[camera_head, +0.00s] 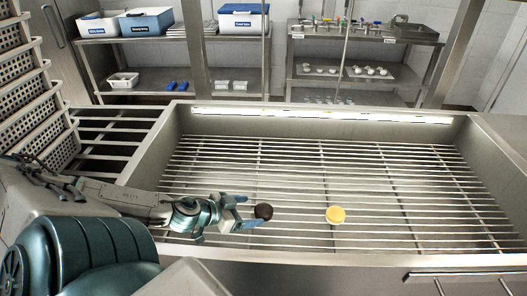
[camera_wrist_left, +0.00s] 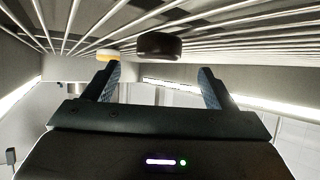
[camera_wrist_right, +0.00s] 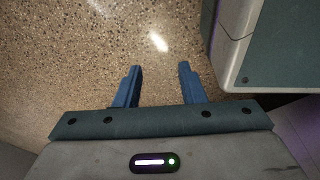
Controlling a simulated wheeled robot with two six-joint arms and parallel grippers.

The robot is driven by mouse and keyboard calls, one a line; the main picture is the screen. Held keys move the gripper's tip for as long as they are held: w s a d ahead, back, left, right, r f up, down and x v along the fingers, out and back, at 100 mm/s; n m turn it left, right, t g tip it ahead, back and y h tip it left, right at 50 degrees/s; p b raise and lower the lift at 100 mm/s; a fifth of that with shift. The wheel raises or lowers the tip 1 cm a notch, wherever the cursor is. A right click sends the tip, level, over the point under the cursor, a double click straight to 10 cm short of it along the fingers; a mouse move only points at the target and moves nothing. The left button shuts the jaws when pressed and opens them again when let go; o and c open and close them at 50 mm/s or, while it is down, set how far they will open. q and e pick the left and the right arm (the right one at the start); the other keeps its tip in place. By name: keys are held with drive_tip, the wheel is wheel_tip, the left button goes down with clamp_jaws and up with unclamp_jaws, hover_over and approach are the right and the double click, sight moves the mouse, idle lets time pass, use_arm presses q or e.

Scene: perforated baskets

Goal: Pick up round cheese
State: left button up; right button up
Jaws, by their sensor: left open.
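A yellow round piece (camera_head: 335,214), like a small cheese wheel, lies on the metal rack. A dark round piece (camera_head: 263,211) lies on the rack to its left. My left gripper (camera_head: 247,212) is open and empty just left of the dark piece. In the left wrist view the dark piece (camera_wrist_left: 160,46) is just beyond the fingertips (camera_wrist_left: 159,70), lined up with the gap, and the yellow piece (camera_wrist_left: 107,54) is farther off, near one finger's line. I cannot tell which piece the task names. My right gripper (camera_wrist_right: 158,72) is open and empty over the speckled floor.
The slatted rack (camera_head: 400,180) sits within a raised steel rim (camera_head: 480,150) and is otherwise clear. Perforated baskets (camera_head: 60,152) stand at the left. Shelves with blue and white boxes (camera_head: 146,22) are at the back. A cabinet corner (camera_wrist_right: 240,45) is right of my right gripper.

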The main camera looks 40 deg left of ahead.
sight(260, 211)
use_arm(q)
drive_tip(key=b+x, duration=0.2)
drive_tip(key=b, duration=0.1)
drive_tip(key=shift+f+b, duration=0.25)
drive_tip(key=shift+b, duration=0.1)
drive_tip(key=b+x, duration=0.2)
drive_tip(key=b, duration=0.2)
drive_tip(key=shift+w+d+f, duration=0.15)
drive_tip(key=shift+w, duration=0.1)
drive_tip(key=c, duration=1.1)
use_arm(e)
drive_tip(key=w+a+r, duration=0.1)
drive_tip(key=w+r, duration=0.2)
drive_tip(key=r, duration=0.5)
drive_tip(key=w+r+t, duration=0.1)
drive_tip(key=w+r, duration=0.2)
drive_tip(key=r, duration=0.5)
drive_tip(key=w+a+r, duration=0.1)
drive_tip(key=w+r, duration=0.3)
drive_tip(key=r, duration=0.4)
drive_tip(key=shift+a, duration=0.3)
